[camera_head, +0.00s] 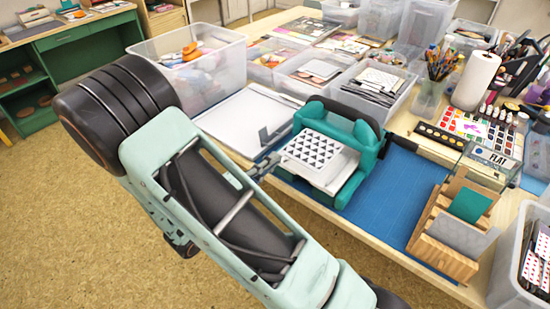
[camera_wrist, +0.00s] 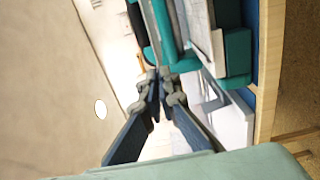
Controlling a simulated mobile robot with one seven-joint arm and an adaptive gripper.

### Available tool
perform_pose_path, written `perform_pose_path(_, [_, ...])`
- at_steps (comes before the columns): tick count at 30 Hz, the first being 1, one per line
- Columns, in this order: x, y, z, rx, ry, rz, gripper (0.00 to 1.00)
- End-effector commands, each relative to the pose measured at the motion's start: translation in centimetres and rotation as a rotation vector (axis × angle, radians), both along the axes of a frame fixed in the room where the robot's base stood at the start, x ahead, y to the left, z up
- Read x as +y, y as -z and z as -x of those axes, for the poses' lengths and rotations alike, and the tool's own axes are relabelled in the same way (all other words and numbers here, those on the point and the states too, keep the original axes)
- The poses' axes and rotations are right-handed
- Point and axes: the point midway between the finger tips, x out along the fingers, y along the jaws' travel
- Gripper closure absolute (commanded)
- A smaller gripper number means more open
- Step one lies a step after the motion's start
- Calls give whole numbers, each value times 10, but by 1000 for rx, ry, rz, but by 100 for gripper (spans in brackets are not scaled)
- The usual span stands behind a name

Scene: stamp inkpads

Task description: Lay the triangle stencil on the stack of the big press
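The triangle stencil (camera_head: 311,149), a white plate with dark triangles, lies flat over the stack (camera_head: 333,178) inside the teal big press (camera_head: 366,142). Whether it rests fully on the stack I cannot tell. My gripper (camera_head: 266,164) is at the left side of the press, close to the stencil's left edge. In the wrist view my gripper's fingers (camera_wrist: 161,80) come close together, beside the teal press (camera_wrist: 238,52) and the pale stack (camera_wrist: 203,30) seen edge-on. Whether they pinch the stencil's edge or stand just apart is unclear.
The press stands on a blue mat (camera_head: 385,195) on a wooden table. A white paper trimmer (camera_head: 243,112) lies left of it. Clear plastic bins (camera_head: 372,88) stand behind. A wooden rack (camera_head: 448,232) with plates is at the right. The mat between press and rack is clear.

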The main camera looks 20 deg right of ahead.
Motion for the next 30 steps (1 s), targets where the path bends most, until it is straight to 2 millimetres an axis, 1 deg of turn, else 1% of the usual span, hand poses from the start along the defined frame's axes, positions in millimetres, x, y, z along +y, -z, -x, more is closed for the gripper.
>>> perform_pose_path(14, [2, 3, 0, -3, -5, 5, 100])
perform_pose_path(18, [1, 13, 0, -1, -4, 5, 100])
perform_pose_path(21, [1, 17, 0, -1, -4, 5, 100])
perform_pose_path(30, [1, 15, 0, -1, -4, 5, 100])
